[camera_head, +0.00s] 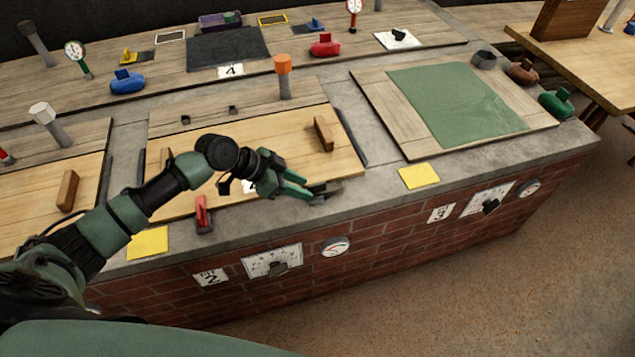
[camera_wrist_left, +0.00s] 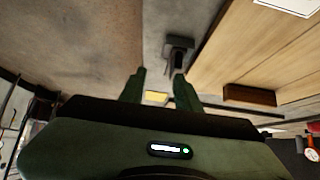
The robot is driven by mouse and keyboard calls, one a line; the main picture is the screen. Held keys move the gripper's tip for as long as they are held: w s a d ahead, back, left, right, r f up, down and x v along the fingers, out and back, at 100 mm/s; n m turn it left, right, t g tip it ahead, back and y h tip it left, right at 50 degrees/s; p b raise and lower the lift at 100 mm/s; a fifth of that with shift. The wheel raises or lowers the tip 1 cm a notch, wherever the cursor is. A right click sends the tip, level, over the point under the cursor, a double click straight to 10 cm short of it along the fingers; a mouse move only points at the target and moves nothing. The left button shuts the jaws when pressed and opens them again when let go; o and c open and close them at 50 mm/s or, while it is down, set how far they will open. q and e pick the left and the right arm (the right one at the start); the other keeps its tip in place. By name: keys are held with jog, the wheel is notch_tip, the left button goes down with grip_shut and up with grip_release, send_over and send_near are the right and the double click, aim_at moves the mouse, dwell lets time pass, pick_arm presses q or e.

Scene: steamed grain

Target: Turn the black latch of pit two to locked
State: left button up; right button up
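The lid of pit two (camera_head: 285,150) is a pale wooden board with two brown handles. The black latch (camera_head: 328,188) sits on the concrete at its front right corner. In the left wrist view the black latch (camera_wrist_left: 177,50) stands beside the wooden lid, beyond my fingertips and slightly right of the gap. My left gripper (camera_head: 308,189) is open and empty, with its green fingers close to the latch; contact cannot be told. The fingers also show in the left wrist view (camera_wrist_left: 159,88). My right gripper is not in view.
A red latch (camera_head: 203,214) stands at the lid's front left. Yellow cards (camera_head: 419,176) lie on the counter edge. An orange-topped post (camera_head: 284,75) stands behind the lid. A dial plate (camera_head: 272,262) and gauge (camera_head: 335,247) are on the brick front. A green-covered pit (camera_head: 456,100) lies right.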

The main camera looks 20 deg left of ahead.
aim_at(316, 184)
pick_arm(q)
jog(key=w+d+f, duration=0.2)
jog(key=w, duration=0.1)
jog(key=w+d+f, duration=0.1)
jog(key=w+f, duration=0.1)
jog(key=shift+f, duration=0.1)
dwell(0.3)
jog(key=shift+a, duration=0.1)
grip_shut()
dwell(1.3)
